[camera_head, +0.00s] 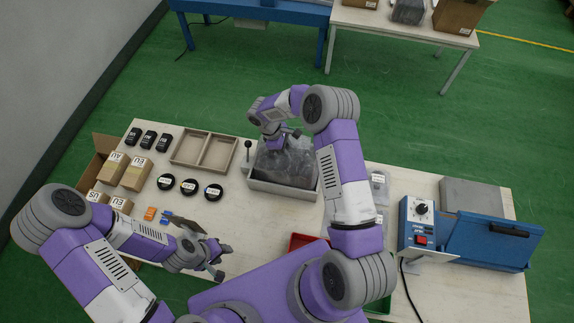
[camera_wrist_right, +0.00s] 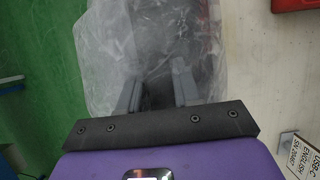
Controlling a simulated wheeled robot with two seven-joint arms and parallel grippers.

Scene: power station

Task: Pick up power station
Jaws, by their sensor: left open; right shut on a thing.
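The power station appears to be the dark item in a clear plastic bag (camera_head: 287,167), at the grey-white open box (camera_head: 283,191) in the middle of the table. My right gripper (camera_head: 279,139) reaches it from above. In the right wrist view the bag (camera_wrist_right: 207,40) fills the middle, and my right gripper (camera_wrist_right: 158,92) is shut on the bagged item, one finger on each side. I cannot tell whether it rests in the box or is slightly raised. My left gripper (camera_head: 222,262) is open and empty, near the table's front left.
Left are small cartons (camera_head: 137,173), black boxes (camera_head: 149,139), an empty two-part wooden tray (camera_head: 204,151) and round black items (camera_head: 189,187). A lever with a black knob (camera_head: 248,145) stands beside the box.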

